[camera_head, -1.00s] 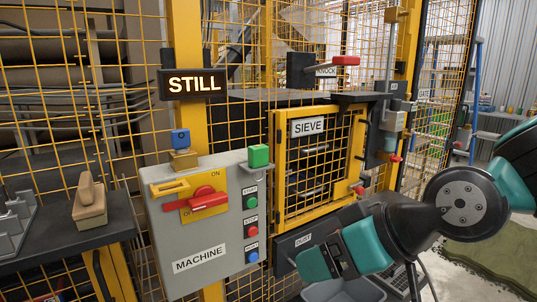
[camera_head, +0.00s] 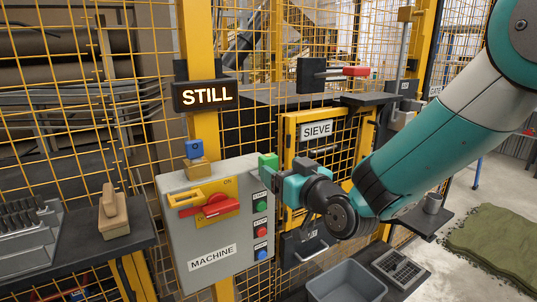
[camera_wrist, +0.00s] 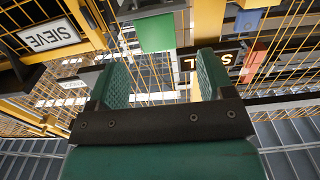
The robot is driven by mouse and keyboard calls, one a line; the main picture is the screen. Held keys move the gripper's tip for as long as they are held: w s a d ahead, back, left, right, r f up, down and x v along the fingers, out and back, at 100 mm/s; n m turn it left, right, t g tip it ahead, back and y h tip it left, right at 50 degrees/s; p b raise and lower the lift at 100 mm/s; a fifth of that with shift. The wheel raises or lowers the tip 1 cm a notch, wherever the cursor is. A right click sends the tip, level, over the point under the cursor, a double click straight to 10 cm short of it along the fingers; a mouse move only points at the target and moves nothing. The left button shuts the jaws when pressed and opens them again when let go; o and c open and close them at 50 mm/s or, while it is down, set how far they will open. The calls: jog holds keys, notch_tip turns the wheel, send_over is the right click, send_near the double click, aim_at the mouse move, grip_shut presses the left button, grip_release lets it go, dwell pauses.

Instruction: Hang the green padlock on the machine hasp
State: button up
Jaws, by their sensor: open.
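The green padlock (camera_head: 268,160) is a small green block at the top right corner of the grey machine box; I cannot make out its shackle. It also shows in the wrist view (camera_wrist: 156,33), just beyond the gap between my fingers. My gripper (camera_head: 268,179) is open and empty, close beside and below the padlock; I cannot tell whether it touches it. Both fingers show apart in the wrist view (camera_wrist: 162,72). The machine hasp (camera_head: 187,198) is a yellow plate on the box's upper left front, beside a red handle (camera_head: 221,207).
A blue block (camera_head: 193,148) sits on a brass piece above the machine box (camera_head: 180,240). The lit STILL sign (camera_head: 207,96) hangs on the yellow post. The SIEVE door (camera_head: 310,150) and mesh fence stand behind my gripper. A grey bin (camera_head: 346,283) is below.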

aim_at(265, 156)
jog(key=p+x, duration=0.1)
jog(key=x, duration=0.2)
jog(key=p+x, duration=0.2)
jog(key=x, duration=0.1)
jog(key=p+x, duration=0.1)
jog(key=x, duration=0.1)
jog(key=shift+r+p, duration=0.35)
jog(key=shift+w+f, duration=0.1)
jog(key=shift+w, duration=0.1)
jog(key=c, duration=1.1)
jog(key=shift+o, duration=0.2)
